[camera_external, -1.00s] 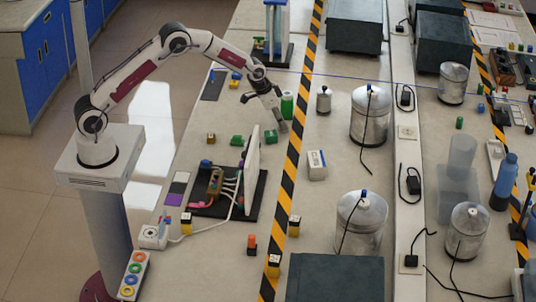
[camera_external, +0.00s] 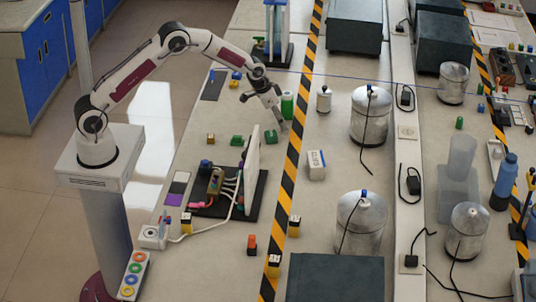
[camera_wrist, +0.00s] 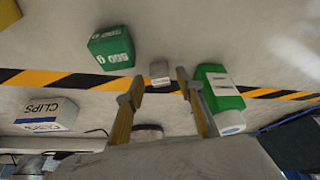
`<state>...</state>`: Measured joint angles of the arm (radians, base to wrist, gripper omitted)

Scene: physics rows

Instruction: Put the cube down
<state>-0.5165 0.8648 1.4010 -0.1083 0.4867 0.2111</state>
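A small grey cube (camera_wrist: 160,75) sits on the pale bench top in the wrist view, ahead of the gap between my fingertips. In the external view a small grey shape by the fingertips looks like the same cube (camera_external: 284,126). My gripper (camera_wrist: 160,78) is open, its fingers spread wider than the cube. A gap shows on both sides of the cube, and neither finger visibly touches it. My gripper (camera_external: 266,106) is low over the bench in the external view.
A green block (camera_wrist: 111,49) and a white CLIPS box (camera_wrist: 47,115) lie to the left. Black-and-yellow tape (camera_external: 294,150) runs along the bench, with metal canisters (camera_external: 370,118) beyond it.

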